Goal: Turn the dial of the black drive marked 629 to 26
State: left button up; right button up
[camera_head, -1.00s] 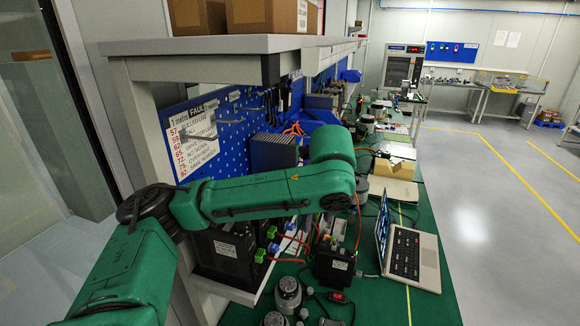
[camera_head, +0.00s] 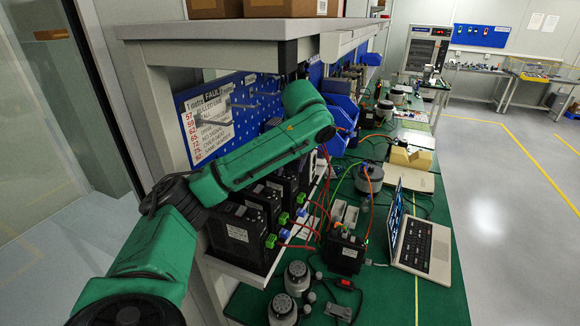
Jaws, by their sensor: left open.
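Several black drives stand in a row on the left-hand shelf, the nearest (camera_head: 236,237) with a white label, others (camera_head: 264,203) behind it. Another black drive (camera_head: 343,254) with a white label stands on the green table, left of the laptop. The label numbers are too small to read, so I cannot tell which is 629. No dial setting is legible. My green left arm (camera_head: 262,155) reaches over the row of drives, hiding parts of them. Its gripper is open but largely hidden behind the arm's far end, and I see no contact with a drive. My right gripper is not in view.
A laptop (camera_head: 420,247) lies open on the right of the table. Grey motors (camera_head: 297,274) and a red switch (camera_head: 345,284) lie in front. Cables cross between the drives. A shelf (camera_head: 230,29) overhangs the left. The floor (camera_head: 490,200) on the right is clear.

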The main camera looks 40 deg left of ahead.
pick_arm(q)
jog(key=shift+s, duration=0.15)
grip_shut()
